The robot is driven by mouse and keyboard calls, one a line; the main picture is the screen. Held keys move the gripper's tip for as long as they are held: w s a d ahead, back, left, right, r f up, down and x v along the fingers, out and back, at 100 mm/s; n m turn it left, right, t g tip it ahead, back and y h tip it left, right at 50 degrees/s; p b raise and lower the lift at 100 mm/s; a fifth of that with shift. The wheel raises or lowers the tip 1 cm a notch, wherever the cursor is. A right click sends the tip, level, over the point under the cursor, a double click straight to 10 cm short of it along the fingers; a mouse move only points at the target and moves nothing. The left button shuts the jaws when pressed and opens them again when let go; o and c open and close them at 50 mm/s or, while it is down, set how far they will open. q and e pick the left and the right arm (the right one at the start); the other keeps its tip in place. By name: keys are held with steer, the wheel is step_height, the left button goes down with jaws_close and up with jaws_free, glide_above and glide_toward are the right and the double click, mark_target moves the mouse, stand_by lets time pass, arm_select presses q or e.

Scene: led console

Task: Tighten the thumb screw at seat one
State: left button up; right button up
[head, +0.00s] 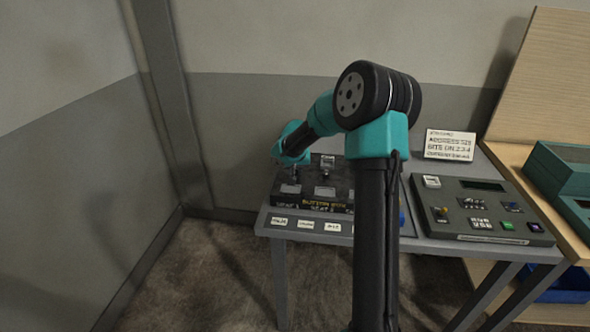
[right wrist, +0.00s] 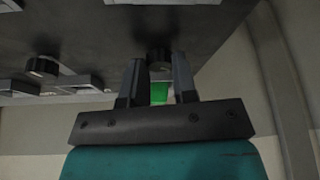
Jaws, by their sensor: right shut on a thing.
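The dark seat block (head: 262,200) stands on the grey table with lettering along its front and several light fittings on top. My right gripper (head: 294,174) is low over the block's left part, where it is small and dim. In the right wrist view, a black round thumb screw (right wrist: 158,58) sits between the fingertips of my right gripper (right wrist: 160,72), which is shut on it. A bright green patch (right wrist: 159,92) shows between the fingers. Another black thumb screw (right wrist: 42,68) stands at the left, apart from the gripper. My left gripper is not in view.
A dark console (head: 480,209) with buttons and a small display lies on the right of the table. A printed sign (head: 450,145) stands behind it. Small labels (head: 305,224) line the front edge. A teal case (head: 560,170) sits on a wooden bench at far right.

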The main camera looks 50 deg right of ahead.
steer(key=m, duration=0.2)
steer(key=m+g+h, duration=0.1)
steer(key=m, duration=0.2)
steer(key=shift+w+r+m+g, duration=0.2)
steer(key=shift+w+m+g, duration=0.05)
steer(key=shift+m+g, duration=0.15)
steer(key=m+g, duration=0.1)
steer(key=m, duration=0.2)
steer(key=m+g, duration=0.1)
steer(key=m, duration=0.1)
steer(key=shift+w+m+h, duration=0.15)
steer(key=shift+m+h, duration=0.15)
steer(key=shift+m, duration=0.1)
steer(key=o, duration=0.9)
steer(key=shift+a+f, duration=0.1)
steer(key=shift+o, duration=0.2)
steer(key=v, duration=1.7)
steer(key=shift+w+r, duration=0.15)
steer(key=shift+r, duration=0.1)
